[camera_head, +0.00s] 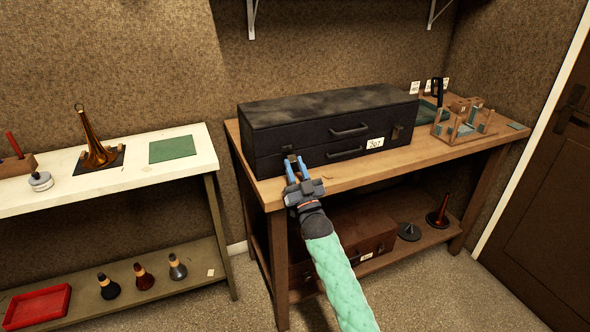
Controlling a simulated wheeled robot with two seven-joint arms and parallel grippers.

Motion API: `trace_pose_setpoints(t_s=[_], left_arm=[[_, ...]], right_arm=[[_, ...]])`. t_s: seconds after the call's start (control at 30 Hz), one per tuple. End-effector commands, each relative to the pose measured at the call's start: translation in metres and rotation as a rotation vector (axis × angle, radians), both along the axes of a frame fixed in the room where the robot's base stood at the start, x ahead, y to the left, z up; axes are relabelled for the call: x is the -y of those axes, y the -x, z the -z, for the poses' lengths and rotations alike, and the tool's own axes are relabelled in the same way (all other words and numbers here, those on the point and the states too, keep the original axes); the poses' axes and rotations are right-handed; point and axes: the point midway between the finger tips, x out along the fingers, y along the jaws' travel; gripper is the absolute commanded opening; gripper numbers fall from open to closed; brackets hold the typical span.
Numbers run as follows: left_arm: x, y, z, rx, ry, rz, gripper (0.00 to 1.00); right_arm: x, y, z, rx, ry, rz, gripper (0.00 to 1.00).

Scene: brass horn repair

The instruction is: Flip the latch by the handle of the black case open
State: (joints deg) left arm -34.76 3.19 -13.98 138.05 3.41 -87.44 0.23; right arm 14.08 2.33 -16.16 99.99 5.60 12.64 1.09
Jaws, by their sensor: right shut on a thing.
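The black case (330,105) lies on the wooden bench against the back wall. Its front has two dark handles, an upper one (350,130) and a lower one (345,153), and a white label (375,143). One latch (397,132) shows right of the handles. Another latch (293,157) sits left of them, partly hidden by my gripper. My right gripper (296,164) reaches up from below, its blue fingers shut on this left latch. Whether the latch is flipped open cannot be told. The case's lid looks down. My left gripper is out of view.
The wooden bench (430,155) holds a small wooden rack (462,125) at right. A brown case (345,235) sits on its lower shelf under my forearm. A pale table (130,175) at left bears a horn bell (96,140) and a green mat (172,148). A door stands far right.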

Motion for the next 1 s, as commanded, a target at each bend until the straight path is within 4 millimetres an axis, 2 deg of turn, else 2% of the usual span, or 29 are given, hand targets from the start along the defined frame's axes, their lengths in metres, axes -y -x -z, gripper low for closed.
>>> trace_pose_setpoints(t_s=[0.4,0.43,0.5,0.53,0.83,1.0], left_arm=[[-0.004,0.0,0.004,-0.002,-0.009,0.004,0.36],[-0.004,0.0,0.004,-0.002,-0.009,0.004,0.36],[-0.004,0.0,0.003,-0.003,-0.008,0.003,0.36],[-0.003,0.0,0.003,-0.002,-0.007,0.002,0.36],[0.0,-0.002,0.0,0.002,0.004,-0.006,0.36],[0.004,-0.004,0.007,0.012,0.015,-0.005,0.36]], right_arm=[[0.0,0.0,-0.001,0.003,-0.001,0.0,0.03],[0.0,0.0,-0.001,0.003,-0.001,0.0,0.31],[0.0,0.0,-0.001,0.003,-0.001,0.0,0.45],[0.0,0.0,0.0,0.003,-0.001,0.0,0.47],[0.001,0.001,0.002,0.001,0.0,0.0,0.47],[0.005,0.014,0.014,0.0,0.0,0.0,0.47]])
